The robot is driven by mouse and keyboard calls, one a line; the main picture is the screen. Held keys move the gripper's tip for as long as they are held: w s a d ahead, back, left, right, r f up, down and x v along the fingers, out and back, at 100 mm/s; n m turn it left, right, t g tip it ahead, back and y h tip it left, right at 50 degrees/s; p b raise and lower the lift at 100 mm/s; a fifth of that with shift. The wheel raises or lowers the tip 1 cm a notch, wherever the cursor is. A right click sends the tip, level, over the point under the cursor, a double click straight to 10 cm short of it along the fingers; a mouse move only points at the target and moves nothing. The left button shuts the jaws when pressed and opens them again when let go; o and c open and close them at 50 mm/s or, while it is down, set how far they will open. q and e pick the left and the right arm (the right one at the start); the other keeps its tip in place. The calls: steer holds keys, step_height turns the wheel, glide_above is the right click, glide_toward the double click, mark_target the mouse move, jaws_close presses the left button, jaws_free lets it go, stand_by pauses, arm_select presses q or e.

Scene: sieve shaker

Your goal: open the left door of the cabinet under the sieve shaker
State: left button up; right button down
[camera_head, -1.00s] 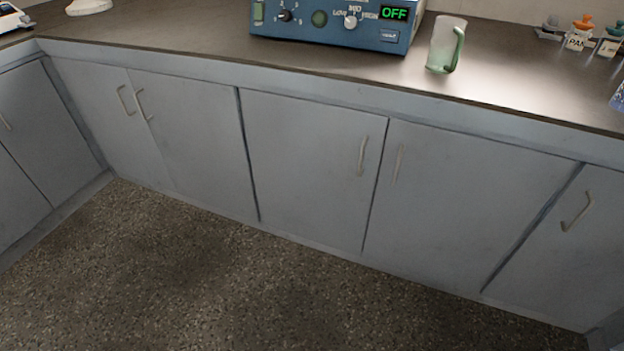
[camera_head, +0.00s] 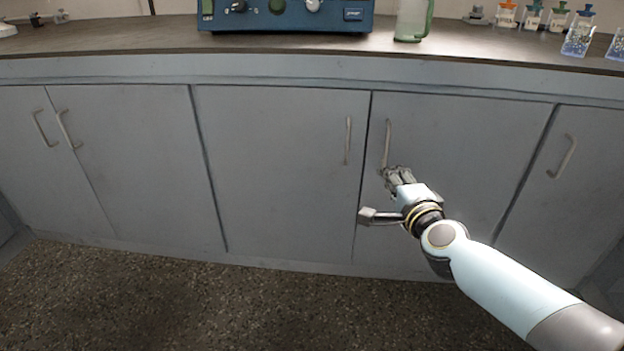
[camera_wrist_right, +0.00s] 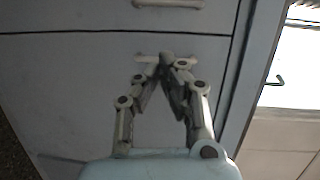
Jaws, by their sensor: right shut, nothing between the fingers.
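The blue sieve shaker (camera_head: 285,14) stands on the counter, its top cut off by the picture edge. Below it is the closed left door (camera_head: 275,175), with an upright handle (camera_head: 348,140) near its right edge. That handle also shows at the top of the wrist view (camera_wrist_right: 170,3). The closed right door (camera_head: 465,140) has its handle (camera_head: 387,140) near its left edge. My right gripper (camera_head: 388,172) is shut and empty, at the lower end of the right door's handle. In the wrist view its fingertips (camera_wrist_right: 168,60) overlap that handle; contact is unclear. My left gripper is not in view.
A green-handled jug (camera_head: 411,20) stands on the counter (camera_head: 130,37) right of the shaker. Several small jars and beakers are at the back right. Closed doors with handles lie on both sides. The speckled floor (camera_head: 190,300) in front is clear.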

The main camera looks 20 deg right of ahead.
steer(key=w+a+b, duration=0.1)
steer(key=w+b, duration=0.1)
steer(key=w, duration=0.1)
steer(key=t+b, duration=0.1)
steer(key=b, duration=0.2)
glide_toward(355, 137)
steer(key=x, duration=0.4)
steer(key=shift+w+d+f, duration=0.1)
steer(key=shift+w+d, duration=0.05)
steer(key=shift+w, duration=0.2)
steer(key=shift+x, duration=0.8)
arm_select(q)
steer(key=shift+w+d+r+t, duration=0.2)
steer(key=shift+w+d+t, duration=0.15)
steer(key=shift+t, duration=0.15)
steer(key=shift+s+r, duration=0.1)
arm_select(e)
steer(key=shift+s, duration=0.1)
